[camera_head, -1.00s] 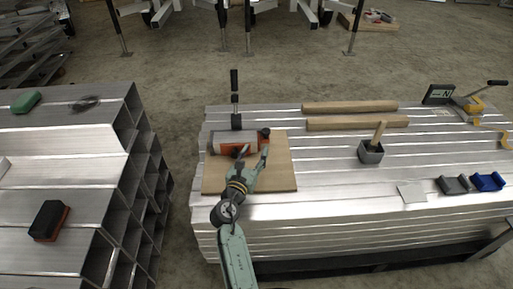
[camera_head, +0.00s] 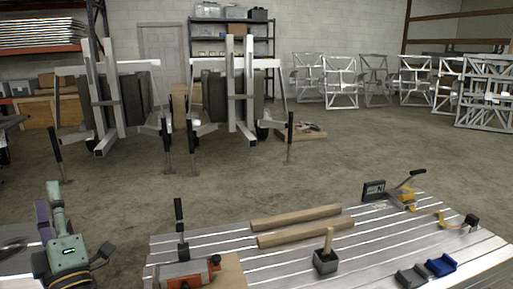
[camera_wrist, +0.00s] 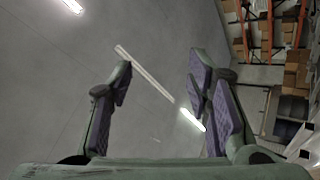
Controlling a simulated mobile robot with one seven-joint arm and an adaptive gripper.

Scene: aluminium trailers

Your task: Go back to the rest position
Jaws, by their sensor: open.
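My gripper (camera_wrist: 158,95) is open and empty in the wrist view, with its two purple-padded fingers apart. The wrist camera faces the ceiling and lights, so the gripper points upward. In the head view my green gripper and wrist (camera_head: 67,250) stand raised at the lower left. They are clear of the orange and grey tool (camera_head: 190,272), which rests on a wooden board (camera_head: 232,268) on the stacked aluminium profiles (camera_head: 280,262). The lower part of the tool and board is cut off by the frame.
On the profiles are two wooden bars (camera_head: 305,231), a dark cup with a wooden handle (camera_head: 326,262), a blue block (camera_head: 441,264) and a yellow clamp tool (camera_head: 404,197). Upright trailers (camera_head: 235,95) stand behind.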

